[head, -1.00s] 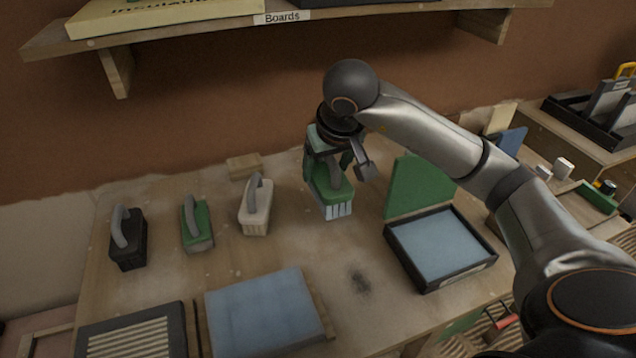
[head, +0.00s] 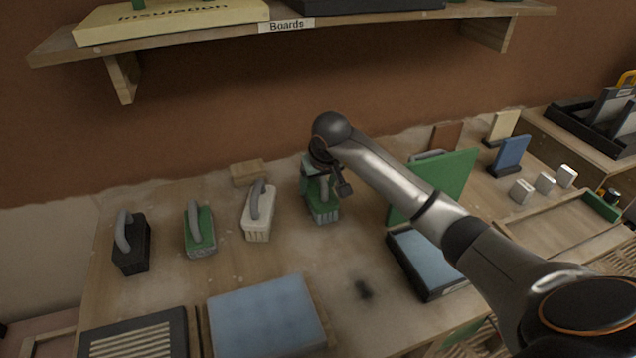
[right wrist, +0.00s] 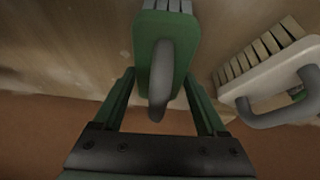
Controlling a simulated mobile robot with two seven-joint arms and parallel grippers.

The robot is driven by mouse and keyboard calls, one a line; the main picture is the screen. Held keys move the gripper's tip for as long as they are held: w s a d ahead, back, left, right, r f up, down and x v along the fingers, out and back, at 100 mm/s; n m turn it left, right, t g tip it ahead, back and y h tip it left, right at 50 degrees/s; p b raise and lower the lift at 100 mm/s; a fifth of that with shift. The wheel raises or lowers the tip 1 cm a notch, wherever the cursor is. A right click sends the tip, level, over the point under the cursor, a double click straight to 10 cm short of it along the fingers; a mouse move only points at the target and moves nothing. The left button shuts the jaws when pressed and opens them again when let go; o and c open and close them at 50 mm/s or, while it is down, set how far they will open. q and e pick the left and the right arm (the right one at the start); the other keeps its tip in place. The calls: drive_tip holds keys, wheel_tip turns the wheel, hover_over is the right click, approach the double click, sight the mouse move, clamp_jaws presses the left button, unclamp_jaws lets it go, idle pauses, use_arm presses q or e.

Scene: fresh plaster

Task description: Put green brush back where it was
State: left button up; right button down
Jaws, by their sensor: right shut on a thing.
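My right gripper (head: 318,187) is shut on a green brush (head: 323,209), with the brush's grey handle between its fingers. The held brush has its bristles down, at or just above the bench, to the right of the white brush (head: 256,225); I cannot tell if it touches. In the right wrist view the green brush (right wrist: 180,50) lies between the gripper's fingers (right wrist: 159,78), and the white brush (right wrist: 270,85) is close beside it. Another green brush (head: 200,240) and a black brush (head: 131,255) stand further left. My left gripper is not in view.
A wooden block (head: 248,172) lies behind the white brush. A blue board (head: 265,318) lies in front. A black-rimmed tray (head: 428,285) with a blue pad and an upright green panel (head: 455,180) stand right, partly behind my arm. A shelf (head: 340,22) overhangs the back.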

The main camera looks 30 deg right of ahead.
drive_tip(key=shift+f, duration=0.15)
unclamp_jaws()
drive_tip(key=shift+r, duration=0.25)
drive_tip(key=v, duration=1.2)
drive_tip(key=shift+p, duration=0.35)
drive_tip(key=shift+a+f, duration=0.1)
